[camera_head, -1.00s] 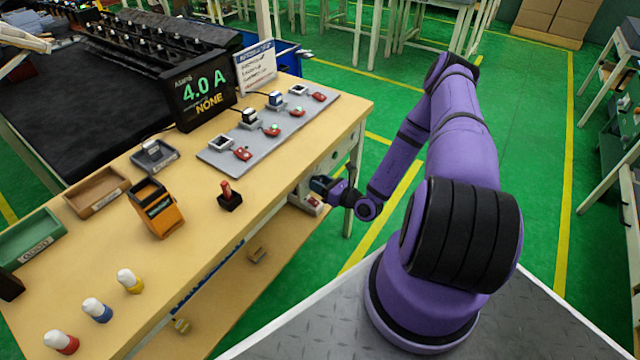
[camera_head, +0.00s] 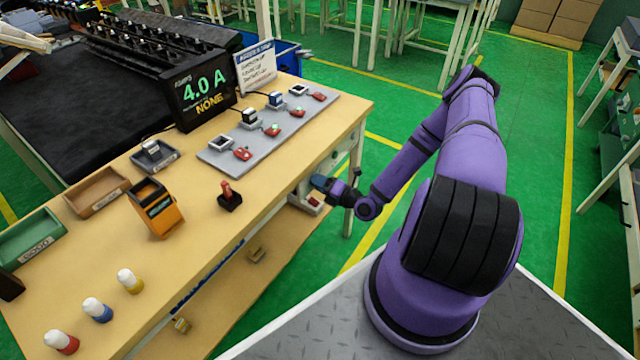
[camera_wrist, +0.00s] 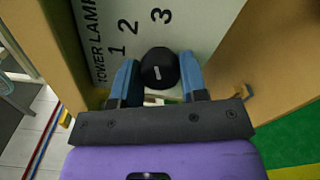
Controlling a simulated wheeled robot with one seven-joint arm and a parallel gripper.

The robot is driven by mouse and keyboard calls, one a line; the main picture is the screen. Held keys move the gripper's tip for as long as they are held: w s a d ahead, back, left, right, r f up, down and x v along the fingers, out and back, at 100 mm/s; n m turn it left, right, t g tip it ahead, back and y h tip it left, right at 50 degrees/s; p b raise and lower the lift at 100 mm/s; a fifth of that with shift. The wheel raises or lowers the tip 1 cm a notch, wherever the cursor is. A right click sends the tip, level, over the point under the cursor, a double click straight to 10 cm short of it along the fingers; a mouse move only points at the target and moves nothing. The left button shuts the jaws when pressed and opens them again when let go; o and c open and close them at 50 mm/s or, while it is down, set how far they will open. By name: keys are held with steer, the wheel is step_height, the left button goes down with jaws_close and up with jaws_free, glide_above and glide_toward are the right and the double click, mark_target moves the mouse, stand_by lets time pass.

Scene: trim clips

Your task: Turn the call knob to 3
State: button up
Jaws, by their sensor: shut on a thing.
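The black round call knob (camera_wrist: 158,70) sits on a pale panel (camera_wrist: 205,30) printed "TOWER LAMP" with the numbers 1, 2 and 3 around it. My gripper (camera_wrist: 159,64) has a blue finger on each side of the knob and is shut on it. A small white mark shows on the knob's near side; I cannot tell which number the knob points to. In the head view my gripper (camera_head: 335,189) is at the right end of the workbench, below its top, and the knob is hidden there.
The wooden workbench (camera_head: 185,250) carries a grey fixture board (camera_head: 215,160), a display (camera_head: 205,92) reading "4.0 A" and "NONE", an orange holder (camera_head: 158,208), a red-handled switch (camera_head: 229,195), trays and several capped bottles. Green floor right of the bench is open.

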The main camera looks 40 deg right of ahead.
steer(key=shift+m, duration=1.2)
steer(key=o, duration=0.9)
steer(key=shift+o, duration=0.2)
steer(key=v, duration=1.1)
